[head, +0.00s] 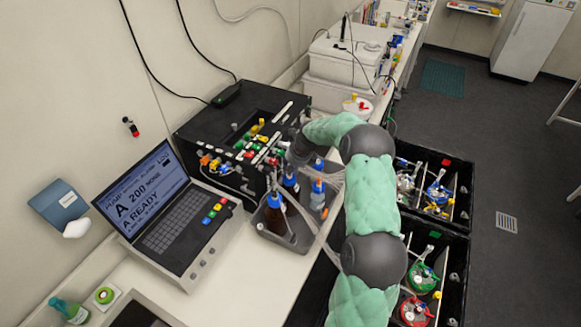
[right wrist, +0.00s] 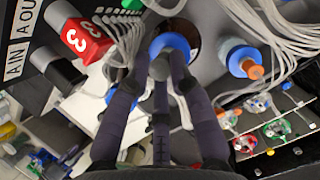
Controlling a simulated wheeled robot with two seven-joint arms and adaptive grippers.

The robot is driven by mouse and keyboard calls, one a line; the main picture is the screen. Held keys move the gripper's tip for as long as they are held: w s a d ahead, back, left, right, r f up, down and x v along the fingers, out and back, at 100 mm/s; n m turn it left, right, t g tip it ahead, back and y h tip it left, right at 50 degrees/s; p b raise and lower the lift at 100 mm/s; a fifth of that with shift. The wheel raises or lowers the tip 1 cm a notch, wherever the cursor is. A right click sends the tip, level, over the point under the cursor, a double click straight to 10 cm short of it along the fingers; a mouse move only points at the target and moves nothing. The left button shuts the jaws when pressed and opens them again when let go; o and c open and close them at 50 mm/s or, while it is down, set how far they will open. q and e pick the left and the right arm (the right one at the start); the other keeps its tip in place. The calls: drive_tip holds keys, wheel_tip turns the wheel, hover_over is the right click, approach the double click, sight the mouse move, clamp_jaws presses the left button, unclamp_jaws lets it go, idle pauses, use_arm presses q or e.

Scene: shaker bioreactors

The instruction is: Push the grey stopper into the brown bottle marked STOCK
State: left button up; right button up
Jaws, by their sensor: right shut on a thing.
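My right gripper (right wrist: 160,75) shows in the right wrist view with its dark fingers closed around a small grey stopper (right wrist: 159,67). The stopper overlaps the blue collar (right wrist: 172,44) of a brown bottle (right wrist: 178,28); I cannot tell whether it touches the neck or hangs above it. In the head view my right gripper (head: 297,152) is mostly hidden by its own arm, above the bottle tray (head: 294,246). Two dark brown bottles with blue collars stand there, one at the front (head: 275,217) and one behind (head: 291,184). No STOCK marking is readable. My left gripper is not in view.
Tubing and the black pump unit (head: 235,135) crowd the left. A laptop-like console (head: 165,210) stands in front. Black crates (head: 435,265) with vessels lie right of the bench.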

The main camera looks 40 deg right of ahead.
drive_tip(key=shift+f, duration=0.55)
idle(0.4)
drive_tip(key=o, duration=0.9)
drive_tip(key=shift+r, duration=0.1)
drive_tip(key=v, duration=1.2)
